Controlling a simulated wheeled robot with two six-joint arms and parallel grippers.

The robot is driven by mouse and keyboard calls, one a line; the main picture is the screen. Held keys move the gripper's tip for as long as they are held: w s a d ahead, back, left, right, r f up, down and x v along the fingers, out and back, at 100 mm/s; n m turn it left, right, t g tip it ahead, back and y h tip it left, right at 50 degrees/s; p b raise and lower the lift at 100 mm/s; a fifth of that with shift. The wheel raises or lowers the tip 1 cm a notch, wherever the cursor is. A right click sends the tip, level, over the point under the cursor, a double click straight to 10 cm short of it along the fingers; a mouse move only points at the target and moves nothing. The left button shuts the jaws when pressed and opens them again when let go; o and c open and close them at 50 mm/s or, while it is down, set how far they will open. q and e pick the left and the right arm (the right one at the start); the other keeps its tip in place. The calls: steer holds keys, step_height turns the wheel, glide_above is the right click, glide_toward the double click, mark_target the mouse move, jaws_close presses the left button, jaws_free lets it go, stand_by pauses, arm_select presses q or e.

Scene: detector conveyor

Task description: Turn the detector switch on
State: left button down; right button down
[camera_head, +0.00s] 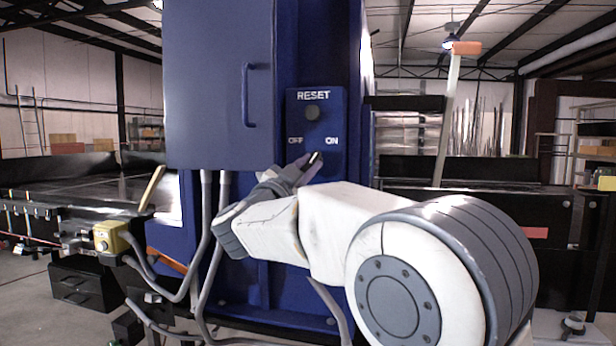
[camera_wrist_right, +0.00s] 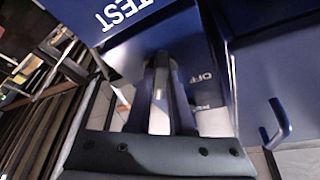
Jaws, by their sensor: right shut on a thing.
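The switch panel (camera_head: 330,122) is a blue plate on the tall blue detector cabinet, lettered RESET, OFF and ON. The detector switch (camera_head: 316,158) shows as a small dark knob with a light mark, just below and between OFF and ON. My right gripper (camera_head: 306,166) is at the switch, its fingers shut on it and partly hiding it. The right wrist view shows the fingers (camera_wrist_right: 161,75) against the panel, with OFF to their right; the knob itself is mostly hidden there. My left gripper is not in view.
A cabinet door with a handle (camera_head: 252,95) stands left of the panel; the handle also shows in the right wrist view (camera_wrist_right: 277,125). Grey cables (camera_head: 204,240) hang below it. A dark conveyor (camera_head: 90,190) with a yellow box (camera_head: 110,237) lies at the left.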

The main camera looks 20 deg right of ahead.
steer(key=shift+m+g+b, duration=0.4)
steer(key=shift+m+g, duration=0.2)
steer(key=shift+m, duration=0.9)
steer(key=shift+r, duration=0.1)
steer(key=c, duration=0.8)
jaws_free()
steer(key=shift+a, duration=0.15)
steer(key=b+v, duration=0.3)
steer(key=v, duration=0.7)
steer(key=shift+a, duration=0.1)
